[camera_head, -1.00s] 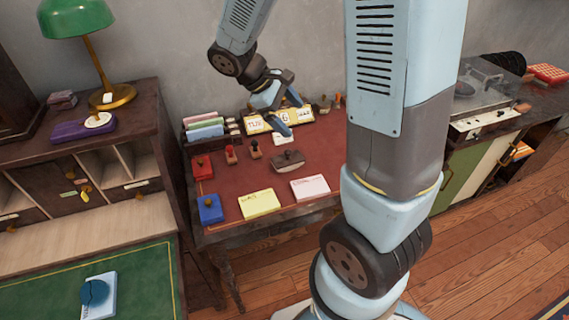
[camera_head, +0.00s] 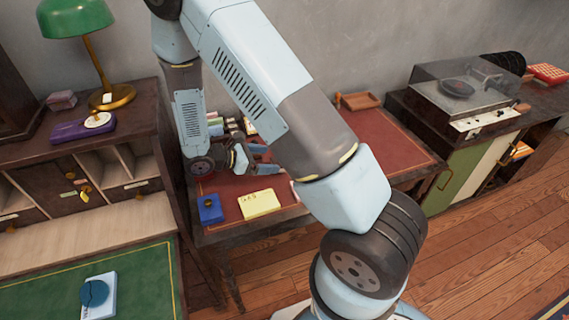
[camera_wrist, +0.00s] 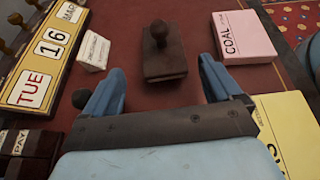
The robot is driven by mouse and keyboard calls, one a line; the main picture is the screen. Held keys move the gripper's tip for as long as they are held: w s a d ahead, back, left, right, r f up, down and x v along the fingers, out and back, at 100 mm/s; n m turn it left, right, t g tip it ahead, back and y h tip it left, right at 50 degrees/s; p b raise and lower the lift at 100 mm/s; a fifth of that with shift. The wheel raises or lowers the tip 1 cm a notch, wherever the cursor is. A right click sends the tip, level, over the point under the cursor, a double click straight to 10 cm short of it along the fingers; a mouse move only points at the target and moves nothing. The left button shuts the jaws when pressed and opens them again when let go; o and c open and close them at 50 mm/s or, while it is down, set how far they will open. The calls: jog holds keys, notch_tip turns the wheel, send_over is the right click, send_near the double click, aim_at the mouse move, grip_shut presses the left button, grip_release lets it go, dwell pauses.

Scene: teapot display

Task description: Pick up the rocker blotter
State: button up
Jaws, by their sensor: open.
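The rocker blotter (camera_wrist: 164,62) is a dark brown block with a round knob on top. It rests on the red desk top in the wrist view, beyond my fingertips and roughly centred between them in the picture. My gripper (camera_wrist: 161,72) is open with two blue fingers apart and nothing held between them. In the head view my gripper (camera_head: 262,160) is low over the left part of the red desk. The blotter is hidden behind my arm there.
A date calendar (camera_wrist: 42,55) and a small white block (camera_wrist: 94,51) lie left of the blotter. A pink pad (camera_wrist: 244,38) and a yellow pad (camera_wrist: 292,130) lie right. A stamp knob (camera_wrist: 81,98) is close to the left finger. A blue box (camera_head: 209,208) sits at the desk's front left.

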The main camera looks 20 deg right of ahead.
jog(key=shift+d+f, duration=0.35)
jog(key=shift+f, duration=0.05)
jog(key=shift+x, duration=3.3)
jog(key=shift+s+r, duration=0.1)
jog(key=shift+s, duration=0.15)
jog(key=shift+c, duration=0.3)
jog(key=c, duration=1.2)
